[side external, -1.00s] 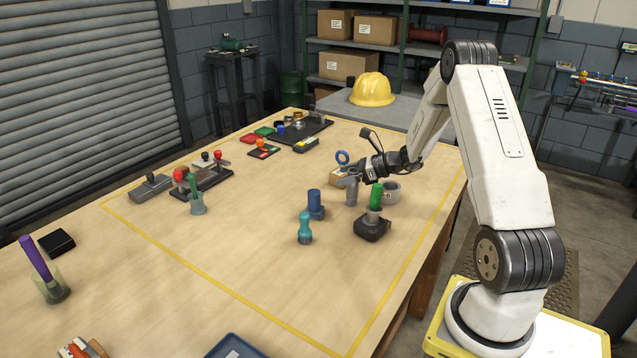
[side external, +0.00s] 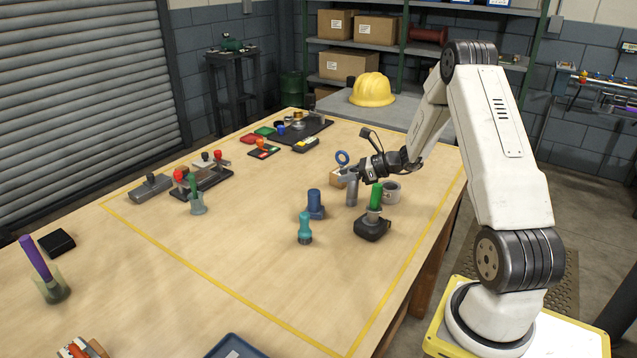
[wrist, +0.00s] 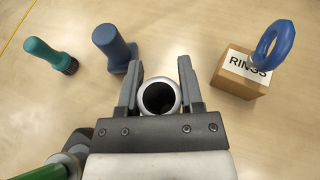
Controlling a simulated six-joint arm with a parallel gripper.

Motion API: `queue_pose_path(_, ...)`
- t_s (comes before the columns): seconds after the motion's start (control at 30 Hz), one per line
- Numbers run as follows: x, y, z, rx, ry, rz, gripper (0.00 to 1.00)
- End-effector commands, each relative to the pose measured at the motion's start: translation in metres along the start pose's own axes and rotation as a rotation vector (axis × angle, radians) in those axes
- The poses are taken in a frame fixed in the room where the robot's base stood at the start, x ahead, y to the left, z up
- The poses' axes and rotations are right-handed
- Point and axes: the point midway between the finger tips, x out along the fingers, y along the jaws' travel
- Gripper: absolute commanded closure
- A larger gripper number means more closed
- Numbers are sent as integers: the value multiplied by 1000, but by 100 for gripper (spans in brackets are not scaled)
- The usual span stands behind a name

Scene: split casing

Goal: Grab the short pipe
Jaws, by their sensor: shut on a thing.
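The short pipe (wrist: 160,97) is a grey metal tube, seen end-on from above in the wrist view. It stands upright between the two fingers of my gripper (wrist: 161,85), which is shut on it. In the side view the pipe (side external: 352,193) hangs or stands below my gripper (side external: 350,177). I cannot tell from the frames whether its lower end touches the table.
A box labelled RINGS (wrist: 240,72) with a blue ring (wrist: 272,45) is on the right in the wrist view. A blue part (side external: 315,204), a teal-handled tool (side external: 305,228), a green-topped part (side external: 376,200) and a grey cup (side external: 391,192) stand close by.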

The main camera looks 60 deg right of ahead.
Motion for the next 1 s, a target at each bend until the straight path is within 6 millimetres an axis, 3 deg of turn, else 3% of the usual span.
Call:
queue_pose_path(0.47,-7,-1,18,-4,-2,-1,100)
queue_pose_path(1.0,-34,-1,82,-4,-3,-1,100)
